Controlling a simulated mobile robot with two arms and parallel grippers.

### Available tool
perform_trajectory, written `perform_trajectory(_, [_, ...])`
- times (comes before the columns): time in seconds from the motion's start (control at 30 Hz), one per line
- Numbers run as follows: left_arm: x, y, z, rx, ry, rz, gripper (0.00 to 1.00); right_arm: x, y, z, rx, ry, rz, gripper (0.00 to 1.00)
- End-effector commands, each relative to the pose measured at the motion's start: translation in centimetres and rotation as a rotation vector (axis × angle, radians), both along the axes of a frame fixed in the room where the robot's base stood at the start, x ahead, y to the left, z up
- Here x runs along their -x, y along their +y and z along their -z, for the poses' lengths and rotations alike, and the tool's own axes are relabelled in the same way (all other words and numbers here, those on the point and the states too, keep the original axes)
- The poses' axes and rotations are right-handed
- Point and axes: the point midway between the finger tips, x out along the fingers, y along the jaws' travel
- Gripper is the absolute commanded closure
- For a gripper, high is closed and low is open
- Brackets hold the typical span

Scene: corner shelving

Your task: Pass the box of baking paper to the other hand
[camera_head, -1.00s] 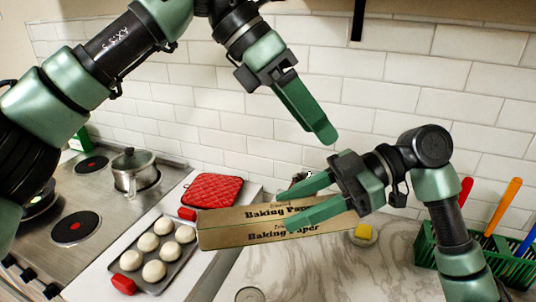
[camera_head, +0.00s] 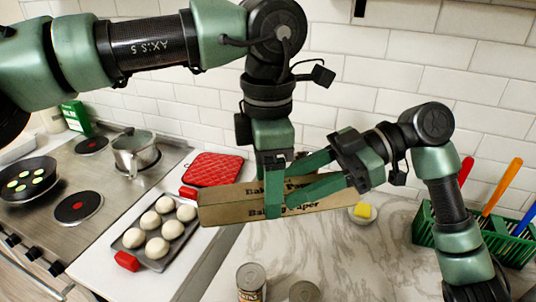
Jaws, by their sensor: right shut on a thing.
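The box of baking paper (camera_head: 225,207) is a long brown carton, held level above the counter, with its lettering partly covered by my fingers. My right gripper (camera_head: 292,180) comes from the right and is shut on the box near its middle. My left gripper (camera_head: 274,200) points straight down at the box, just left of the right gripper's fingertips. A green finger of it crosses the front of the box. Its other finger is hidden, so I cannot tell whether it is open or shut.
A tray of dough balls (camera_head: 157,232) and a red quilted mitt (camera_head: 212,169) lie left of the box. The stove holds a pot (camera_head: 135,158) and a pan (camera_head: 28,178). A can (camera_head: 251,284) stands in front. A green utensil rack (camera_head: 470,240) stands right. The marble counter has free room.

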Motion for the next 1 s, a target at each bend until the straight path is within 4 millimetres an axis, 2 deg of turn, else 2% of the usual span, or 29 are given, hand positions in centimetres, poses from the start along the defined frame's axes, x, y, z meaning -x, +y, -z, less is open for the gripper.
perform_trajectory(0.1, [0.0, 0.0, 1.6, -0.001, 0.0, 0.001, 0.31, 0.0, 0.0, -0.1, -0.001, -0.001, 0.001, 1.0])
perform_trajectory(0.23, [0.0, 0.0, 2.6, 0.0, 0.001, 0.001, 0.31, 0.0, 0.0, -0.1, -0.001, -0.001, 0.001, 1.0])
perform_trajectory(0.57, [0.0, 0.0, 3.0, 0.001, 0.0, 0.0, 0.31, 0.0, 0.0, -0.1, -0.001, -0.001, 0.001, 1.0])
perform_trajectory(0.67, [0.0, 0.0, 2.9, 0.001, 0.0, 0.0, 0.53, 0.0, 0.0, -0.1, -0.001, -0.001, 0.001, 1.0])
perform_trajectory(0.83, [0.0, 0.0, 2.9, 0.002, 0.0, 0.0, 1.0, 0.0, 0.0, -0.1, -0.001, -0.001, 0.0, 1.0])
perform_trajectory(0.87, [0.0, 0.0, 2.9, 0.002, 0.0, 0.0, 1.0, 0.0, 0.0, -0.1, -0.001, -0.001, 0.0, 1.0])
perform_trajectory(0.9, [0.0, 0.0, 2.9, 0.003, -0.001, 0.0, 1.0, 0.0, 0.0, -0.1, -0.001, -0.001, 0.0, 0.45])
perform_trajectory(0.97, [0.0, 0.0, 2.9, 0.003, -0.001, 0.0, 1.0, 0.0, 0.0, -0.1, -0.001, -0.001, 0.0, 0.31])
perform_trajectory(1.0, [0.0, 0.0, 2.9, 0.003, -0.001, 0.0, 1.0, 0.0, 0.0, -0.1, -0.001, -0.001, 0.0, 0.31])
